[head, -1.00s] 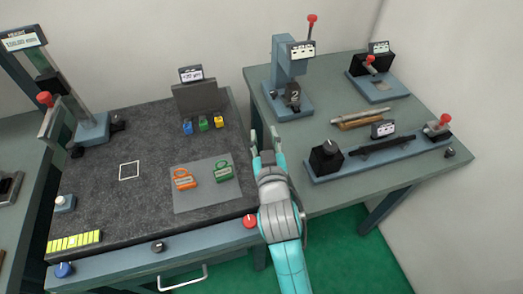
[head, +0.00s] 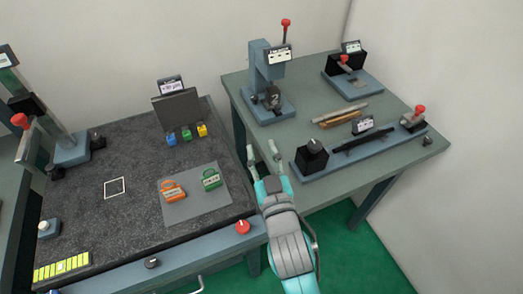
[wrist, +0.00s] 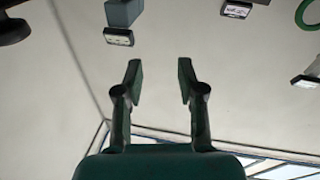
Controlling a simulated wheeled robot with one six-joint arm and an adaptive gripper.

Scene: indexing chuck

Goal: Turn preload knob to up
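No readable label marks which knob is the preload knob. A black knob on a dark block (head: 312,157) stands at the left end of the long blue fixture (head: 372,152) on the right table. A red knob (head: 242,227) and a small black knob (head: 152,263) sit on the front rail of the left bench. My gripper (head: 262,151) is in front of the right table's left edge, left of the black knob block and apart from it. In the wrist view my gripper (wrist: 158,72) is open, with nothing between its fingers.
A press with a red-tipped lever (head: 268,80) and a small clamp fixture (head: 352,78) stand at the back of the right table (head: 310,105). Rods (head: 340,116) lie in the middle. Orange (head: 173,191) and green (head: 211,178) padlock-shaped pieces lie on a grey mat.

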